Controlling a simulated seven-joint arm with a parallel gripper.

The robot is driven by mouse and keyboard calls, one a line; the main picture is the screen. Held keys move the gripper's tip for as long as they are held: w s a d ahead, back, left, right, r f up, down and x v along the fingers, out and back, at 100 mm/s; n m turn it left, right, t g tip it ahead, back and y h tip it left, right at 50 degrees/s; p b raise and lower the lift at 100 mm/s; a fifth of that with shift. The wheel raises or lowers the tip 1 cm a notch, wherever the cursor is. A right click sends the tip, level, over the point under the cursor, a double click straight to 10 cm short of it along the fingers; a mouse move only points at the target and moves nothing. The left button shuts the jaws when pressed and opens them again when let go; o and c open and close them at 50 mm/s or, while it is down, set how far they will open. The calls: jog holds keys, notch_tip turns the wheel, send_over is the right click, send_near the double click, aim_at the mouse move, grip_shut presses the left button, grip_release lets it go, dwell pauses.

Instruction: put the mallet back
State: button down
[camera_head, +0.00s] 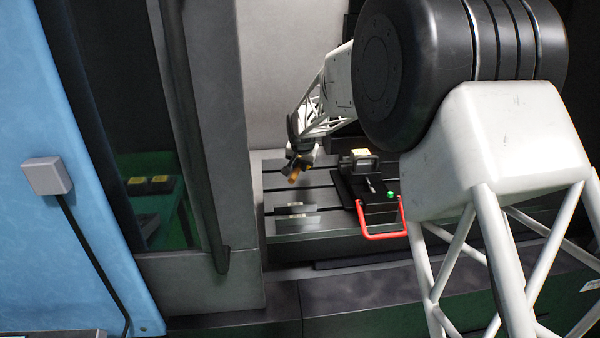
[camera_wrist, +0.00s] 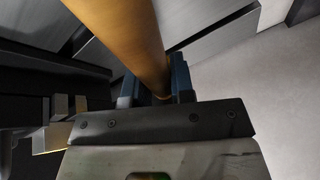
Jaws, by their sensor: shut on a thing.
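The mallet shows in the wrist view as a thick amber-brown cylinder (camera_wrist: 128,35) between the two blue-grey fingers of my gripper (camera_wrist: 156,86). It runs up and to the left from the jaws. In the head view a short orange-brown end of the mallet (camera_head: 294,177) sticks out below my gripper (camera_head: 300,161), which is small and partly dark there. My gripper is shut on the mallet, apparently above the slotted metal table (camera_head: 282,183). The rest of the mallet is hidden or out of frame, and I cannot tell a separate head. No resting place for it is clearly identifiable.
A black fixture (camera_head: 378,206) with a red handle (camera_head: 382,236) and a green button stands on the table to the right. Pale metal blocks (camera_head: 296,221) lie at the front. A grey column (camera_head: 212,110) bounds the left.

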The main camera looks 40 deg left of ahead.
jog(key=shift+w+a, duration=0.1)
dwell(0.3)
jog(key=shift+w+a, duration=0.15)
jog(key=shift+w+a+f, duration=0.1)
jog(key=shift+f, duration=1.65)
jog(key=shift+f, duration=0.1)
jog(key=c, duration=1)
grip_release()
jog(key=shift+f, duration=0.1)
